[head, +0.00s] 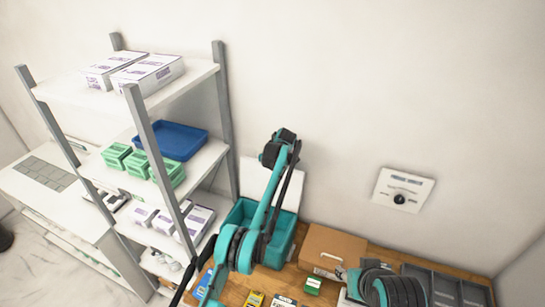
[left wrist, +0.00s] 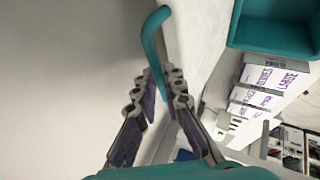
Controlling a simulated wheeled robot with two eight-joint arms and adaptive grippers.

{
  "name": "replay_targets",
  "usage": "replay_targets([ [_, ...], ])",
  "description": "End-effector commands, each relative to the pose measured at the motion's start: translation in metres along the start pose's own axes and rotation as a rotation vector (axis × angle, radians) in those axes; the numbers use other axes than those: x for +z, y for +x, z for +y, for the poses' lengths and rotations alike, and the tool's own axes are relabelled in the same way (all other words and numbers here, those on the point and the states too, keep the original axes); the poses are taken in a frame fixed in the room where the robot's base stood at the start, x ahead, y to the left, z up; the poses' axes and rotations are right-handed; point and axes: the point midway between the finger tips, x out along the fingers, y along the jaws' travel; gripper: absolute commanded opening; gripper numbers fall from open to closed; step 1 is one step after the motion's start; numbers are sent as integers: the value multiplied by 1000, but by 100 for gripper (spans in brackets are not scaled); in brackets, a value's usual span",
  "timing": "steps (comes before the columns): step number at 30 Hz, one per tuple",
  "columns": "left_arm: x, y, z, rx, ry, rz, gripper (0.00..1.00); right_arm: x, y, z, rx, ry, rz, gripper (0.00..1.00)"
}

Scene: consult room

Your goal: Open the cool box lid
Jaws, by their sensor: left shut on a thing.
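The teal cool box (head: 244,214) stands on the wooden worktop against the wall, partly hidden behind my left arm. Its white lid (head: 262,176) stands raised behind it, near the wall, and the box looks open. In the left wrist view, my left gripper (left wrist: 157,86) is shut on a curved teal bar, the lid handle (left wrist: 153,40). The teal box (left wrist: 275,28) shows at the upper right of that view. In the head view, my arm hides where the fingers meet the handle. My right gripper is out of view; only part of that arm shows at the lower right.
A brown box (head: 333,245) stands right of the cool box. A grey compartment tray (head: 445,285) is farther right. Small cartons (head: 313,285) lie in front. The shelf rack (head: 228,120) with white boxes, green baskets and a blue tray (head: 178,140) stands close on the left.

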Motion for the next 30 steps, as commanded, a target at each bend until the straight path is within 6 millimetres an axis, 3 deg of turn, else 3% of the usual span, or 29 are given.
replay_targets([
  [8,-2,-2,2,5,2,3,0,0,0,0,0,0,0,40],
  [9,-2,-2,2,5,2,4,14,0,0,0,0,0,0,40],
  [11,-2,-2,2,5,2,3,30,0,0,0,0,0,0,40],
  [23,-1,-3,2,2,1,1,31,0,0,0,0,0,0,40],
  [30,-1,-20,2,2,1,1,31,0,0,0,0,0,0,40],
])
